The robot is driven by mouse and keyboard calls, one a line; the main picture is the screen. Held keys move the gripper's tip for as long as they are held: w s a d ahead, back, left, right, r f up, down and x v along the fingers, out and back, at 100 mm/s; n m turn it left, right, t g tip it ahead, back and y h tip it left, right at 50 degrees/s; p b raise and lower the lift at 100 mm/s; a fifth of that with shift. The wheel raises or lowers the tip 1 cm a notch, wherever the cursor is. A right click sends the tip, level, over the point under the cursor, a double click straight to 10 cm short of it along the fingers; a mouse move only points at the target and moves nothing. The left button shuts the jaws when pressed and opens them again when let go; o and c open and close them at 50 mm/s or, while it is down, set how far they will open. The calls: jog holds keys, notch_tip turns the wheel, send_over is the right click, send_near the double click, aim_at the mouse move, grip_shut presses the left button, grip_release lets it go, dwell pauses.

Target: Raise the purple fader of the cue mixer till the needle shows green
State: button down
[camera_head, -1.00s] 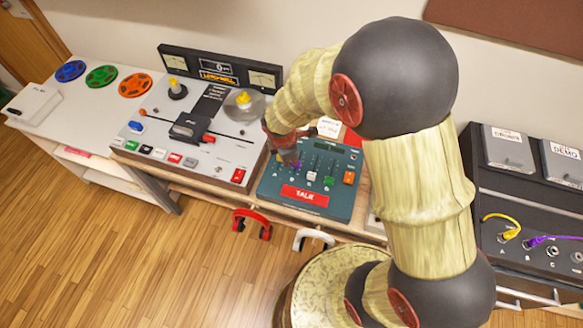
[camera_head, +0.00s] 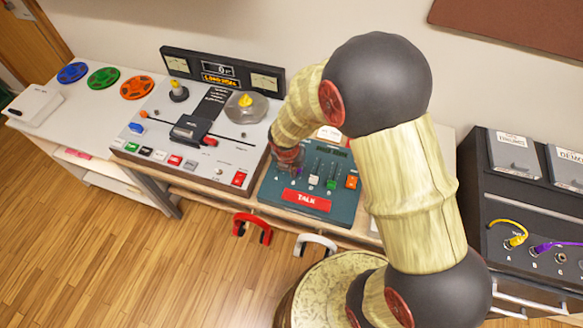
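The cue mixer (camera_head: 335,207) is a teal panel with a red TALK button (camera_head: 306,199), a white fader (camera_head: 314,180), a green fader (camera_head: 331,184) and an orange button (camera_head: 352,182). A small bit of the purple fader (camera_head: 299,171) shows at the left of the fader row. My gripper (camera_head: 288,163) points down over the mixer's upper left, close beside the purple fader. I cannot tell whether they touch. Its fingers are small and blurred, so their opening is unclear. The mixer's dark display (camera_head: 336,153) is partly behind my arm, and no needle is readable.
A tape machine (camera_head: 205,140) with two meters at its back stands left of the mixer. A patch box (camera_head: 540,215) with yellow and purple cables stands at right. Red headphones (camera_head: 252,226) and white headphones (camera_head: 316,242) hang at the table's front edge.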

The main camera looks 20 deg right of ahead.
jog(key=b+x, duration=0.1)
jog(key=x, duration=0.3)
jog(key=shift+f, duration=0.25)
jog(key=shift+w+d, duration=0.1)
jog(key=shift+w+d+r+p, duration=0.25)
jog(key=shift+w+p, duration=0.2)
jog(key=shift+p, duration=0.2)
jog(key=shift+w+d+f, duration=0.2)
jog(key=shift+w+d, duration=0.05)
jog(key=shift+w, duration=0.05)
